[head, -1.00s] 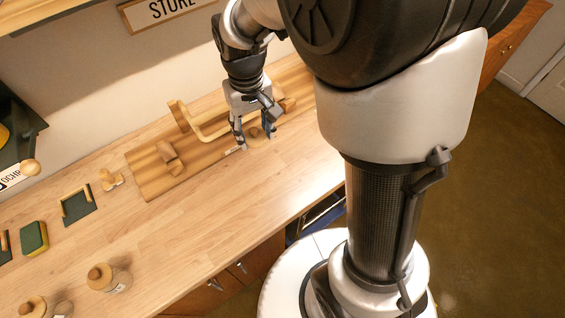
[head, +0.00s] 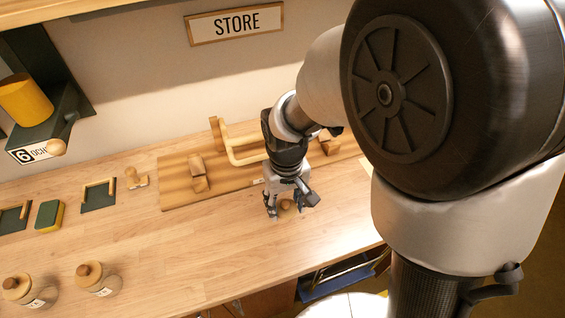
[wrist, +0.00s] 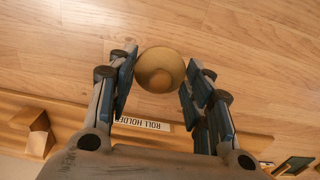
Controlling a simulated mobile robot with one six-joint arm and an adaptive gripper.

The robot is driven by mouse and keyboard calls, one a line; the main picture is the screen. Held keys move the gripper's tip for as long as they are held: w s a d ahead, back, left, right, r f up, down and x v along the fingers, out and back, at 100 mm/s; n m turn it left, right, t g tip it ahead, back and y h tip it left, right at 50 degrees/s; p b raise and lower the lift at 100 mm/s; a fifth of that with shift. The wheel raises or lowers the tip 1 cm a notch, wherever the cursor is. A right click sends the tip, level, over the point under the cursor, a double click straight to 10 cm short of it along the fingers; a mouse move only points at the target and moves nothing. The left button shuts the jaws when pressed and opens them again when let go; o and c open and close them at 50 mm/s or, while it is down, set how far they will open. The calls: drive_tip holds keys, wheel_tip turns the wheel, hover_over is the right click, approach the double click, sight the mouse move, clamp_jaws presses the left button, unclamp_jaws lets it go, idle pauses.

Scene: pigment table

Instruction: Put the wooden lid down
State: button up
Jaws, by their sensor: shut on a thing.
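In the head view the lid (head: 285,205) shows as a small round wooden piece between the fingers of my gripper (head: 288,209). My gripper is shut on the lid and points down, low over the bare worktop in front of the roll holder board (head: 181,199). I cannot tell whether the lid touches the worktop.
Two glass jars with wooden tops, the near-left jar (head: 22,290) and another jar (head: 98,280), stand at the front left. A green-yellow sponge (head: 49,215) and a dark tray (head: 98,196) lie behind them. The worktop (head: 190,250) left of my gripper is clear.

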sight(286, 213)
drive_tip(key=shift+f+b, duration=0.8)
drive_tip(key=shift+f, duration=1.6)
drive_tip(key=shift+f, duration=0.1)
drive_tip(key=o, duration=0.8)
drive_tip(key=shift+c, duration=0.2)
wheel_tip(286, 213, up, 12)
drive_tip(key=p, duration=0.5)
drive_tip(key=shift+d+r, duration=0.1)
drive_tip(key=shift+r, duration=0.1)
drive_tip(key=s+d+r+m+t, duration=0.3)
drive_tip(key=s+d+r+t, duration=0.1)
drive_tip(key=s+d+r, duration=0.6)
drive_tip(key=s+r, duration=0.3)
drive_tip(key=shift+s+d+t, duration=0.3)
drive_tip(key=shift+d, duration=0.1)
